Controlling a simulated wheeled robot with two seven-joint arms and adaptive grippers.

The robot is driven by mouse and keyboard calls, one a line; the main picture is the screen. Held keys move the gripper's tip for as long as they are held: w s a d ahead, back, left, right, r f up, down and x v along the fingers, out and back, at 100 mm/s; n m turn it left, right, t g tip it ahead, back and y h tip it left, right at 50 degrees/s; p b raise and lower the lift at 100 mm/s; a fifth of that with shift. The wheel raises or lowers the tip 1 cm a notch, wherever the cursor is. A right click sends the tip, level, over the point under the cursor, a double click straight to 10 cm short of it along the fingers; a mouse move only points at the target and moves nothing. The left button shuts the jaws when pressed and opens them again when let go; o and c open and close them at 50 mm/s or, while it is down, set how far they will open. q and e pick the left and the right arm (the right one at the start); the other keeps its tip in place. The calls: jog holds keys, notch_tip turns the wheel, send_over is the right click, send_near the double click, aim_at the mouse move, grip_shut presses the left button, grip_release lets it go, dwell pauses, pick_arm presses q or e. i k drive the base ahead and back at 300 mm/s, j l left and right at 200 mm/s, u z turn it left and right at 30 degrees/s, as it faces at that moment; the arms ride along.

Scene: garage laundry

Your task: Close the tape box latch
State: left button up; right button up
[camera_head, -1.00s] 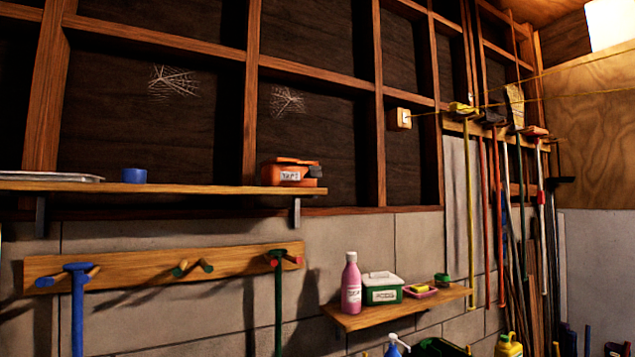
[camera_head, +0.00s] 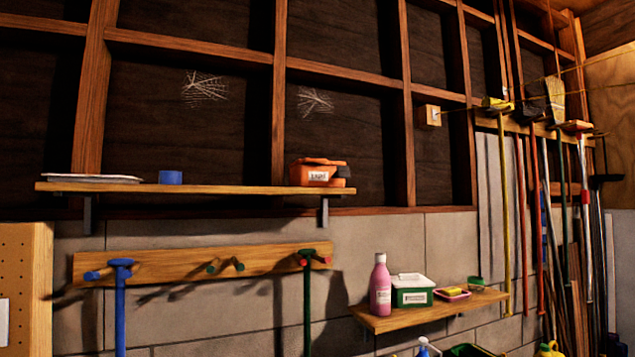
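An orange box (camera_head: 312,174) with a white label, likely the tape box, sits near the right end of the upper wooden shelf (camera_head: 245,190). The label is too small to read surely now. A dark part (camera_head: 343,172) shows at the box's right side; I cannot tell how its latch or lid stands. Neither of my grippers shows in the head view.
A blue roll (camera_head: 170,177) and a flat white item (camera_head: 92,178) lie on the same shelf. Below are a peg rail (camera_head: 190,262) and a lower shelf (camera_head: 400,318) with a pink bottle (camera_head: 380,285) and green box (camera_head: 412,297). A pegboard edge (camera_head: 42,290) stands at left.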

aim_at(343, 172)
jog(key=i+l, duration=0.15)
jog(key=i, duration=0.25)
jog(key=i+l+u, duration=0.1)
jog(key=i, duration=0.35)
